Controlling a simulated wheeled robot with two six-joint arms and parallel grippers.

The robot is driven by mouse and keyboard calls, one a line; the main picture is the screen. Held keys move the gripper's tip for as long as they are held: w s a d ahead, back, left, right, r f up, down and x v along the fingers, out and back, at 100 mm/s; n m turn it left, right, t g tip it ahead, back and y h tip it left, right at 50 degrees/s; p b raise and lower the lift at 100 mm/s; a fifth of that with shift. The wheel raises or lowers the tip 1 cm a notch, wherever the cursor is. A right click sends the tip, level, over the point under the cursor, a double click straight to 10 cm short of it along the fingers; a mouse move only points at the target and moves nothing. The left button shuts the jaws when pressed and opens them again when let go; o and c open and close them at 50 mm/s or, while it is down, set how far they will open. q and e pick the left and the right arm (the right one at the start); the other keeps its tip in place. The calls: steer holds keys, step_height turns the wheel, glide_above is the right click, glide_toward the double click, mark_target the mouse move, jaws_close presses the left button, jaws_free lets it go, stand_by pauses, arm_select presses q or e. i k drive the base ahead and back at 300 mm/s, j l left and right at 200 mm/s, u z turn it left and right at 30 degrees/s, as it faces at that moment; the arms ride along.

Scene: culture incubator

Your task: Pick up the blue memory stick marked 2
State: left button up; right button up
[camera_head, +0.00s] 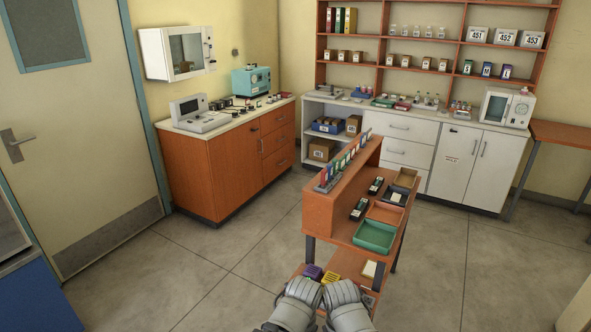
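A row of small upright coloured pieces (345,161) stands in a rack on the raised ledge of the wooden bench (318,213). Blue, red and green show among them. Their marks are too small to read, so I cannot tell which is the blue memory stick marked 2. My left gripper (304,287) and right gripper (341,288) are side by side at the bottom centre, in front of the bench and over its lower shelf. Their fingers are too small and foreshortened to show whether they are open. I see nothing held in them.
An orange cabinet (232,165) stands back left. The floor around the bench is clear.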

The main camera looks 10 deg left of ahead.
mark_target(330, 167)
steer(key=i+l+u, duration=0.1)
steer(key=l+u, duration=0.25)
steer(key=l, duration=0.15)
steer(key=l+u, duration=0.3)
steer(key=l, duration=0.75)
steer(key=i+l+u, duration=0.1)
steer(key=l, duration=0.45)
